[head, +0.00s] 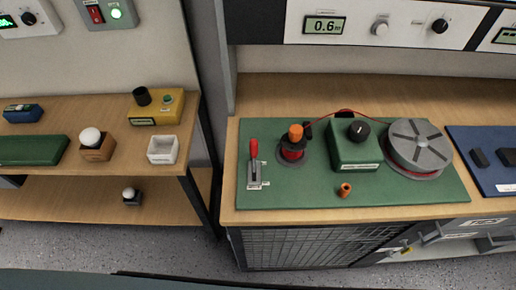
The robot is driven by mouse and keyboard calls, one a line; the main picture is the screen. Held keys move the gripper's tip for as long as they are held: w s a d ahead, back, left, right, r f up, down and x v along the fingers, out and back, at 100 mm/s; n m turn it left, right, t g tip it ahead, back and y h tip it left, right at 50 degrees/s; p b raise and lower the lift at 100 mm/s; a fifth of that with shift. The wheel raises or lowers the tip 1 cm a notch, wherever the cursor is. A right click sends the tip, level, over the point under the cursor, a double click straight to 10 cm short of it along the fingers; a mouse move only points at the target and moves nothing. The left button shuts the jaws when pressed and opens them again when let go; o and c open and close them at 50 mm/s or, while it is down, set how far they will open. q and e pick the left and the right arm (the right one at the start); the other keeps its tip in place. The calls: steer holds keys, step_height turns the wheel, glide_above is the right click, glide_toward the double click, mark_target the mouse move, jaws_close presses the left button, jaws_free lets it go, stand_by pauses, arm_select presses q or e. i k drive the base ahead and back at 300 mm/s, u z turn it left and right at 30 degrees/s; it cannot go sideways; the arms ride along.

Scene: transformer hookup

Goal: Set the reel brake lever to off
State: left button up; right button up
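The lever with a red handle (254,149) stands upright on a small grey labelled base (254,174) at the left end of the green board (300,197). The label is too small to read, so I cannot tell which setting the lever is at. A grey reel (420,148) with dark spokes sits at the right of the board. A red wire runs from near the reel over to the orange-topped post (295,133). Neither of my grippers is in view.
A green box with a black knob (353,146) stands mid-board, and a small orange piece (345,190) lies in front. A blue board (488,155) is at the right. A lower bench (105,185) at the left holds several boxes. A gap separates the benches.

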mark_target(254, 144)
steer(key=k, duration=0.5)
steer(key=z, duration=3.65)
steer(key=k, duration=2.4)
steer(key=u, duration=0.95)
